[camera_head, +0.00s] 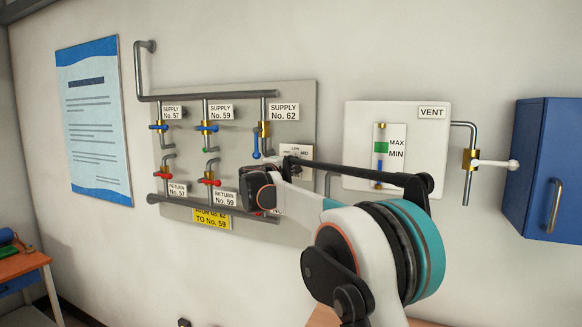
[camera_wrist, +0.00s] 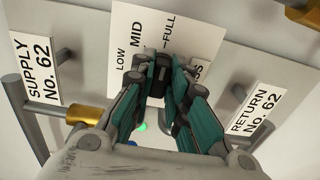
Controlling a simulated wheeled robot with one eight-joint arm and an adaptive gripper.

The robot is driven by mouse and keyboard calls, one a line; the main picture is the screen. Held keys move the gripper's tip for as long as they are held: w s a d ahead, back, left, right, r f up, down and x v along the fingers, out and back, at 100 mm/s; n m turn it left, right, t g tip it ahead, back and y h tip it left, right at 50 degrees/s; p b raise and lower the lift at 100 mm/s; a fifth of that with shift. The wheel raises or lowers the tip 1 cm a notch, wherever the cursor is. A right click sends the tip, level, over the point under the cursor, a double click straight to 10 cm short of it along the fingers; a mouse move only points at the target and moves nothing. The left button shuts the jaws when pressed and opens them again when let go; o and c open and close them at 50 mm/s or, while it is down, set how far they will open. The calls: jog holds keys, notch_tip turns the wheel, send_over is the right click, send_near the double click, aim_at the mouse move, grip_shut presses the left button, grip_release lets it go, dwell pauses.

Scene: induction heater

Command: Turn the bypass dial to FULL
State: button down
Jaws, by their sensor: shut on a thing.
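The bypass dial (camera_wrist: 157,89) is a small dark knob on a white plate (camera_wrist: 145,22) marked LOW, MID and FULL in the wrist view. My gripper (camera_wrist: 158,75) has its teal-padded fingers closed on the knob from both sides. The fingers cover most of the dial, so I cannot tell which mark it points to. In the head view the plate's upper part (camera_head: 289,149) shows beside the SUPPLY No. 62 pipe.
SUPPLY No. 62 (camera_wrist: 38,68) and RETURN No. 62 (camera_wrist: 256,105) labels, pipes and brass fittings flank the dial closely. Several valves with blue and red handles sit left on the grey panel (camera_head: 235,95). A VENT gauge panel (camera_head: 420,165) and blue cabinet (camera_head: 545,165) are right.

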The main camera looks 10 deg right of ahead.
jog(key=shift+f, duration=0.1)
dwell(0.3)
jog(key=c, duration=1.6)
grip_release()
jog(key=shift+o, duration=0.2)
jog(key=v, duration=1.2)
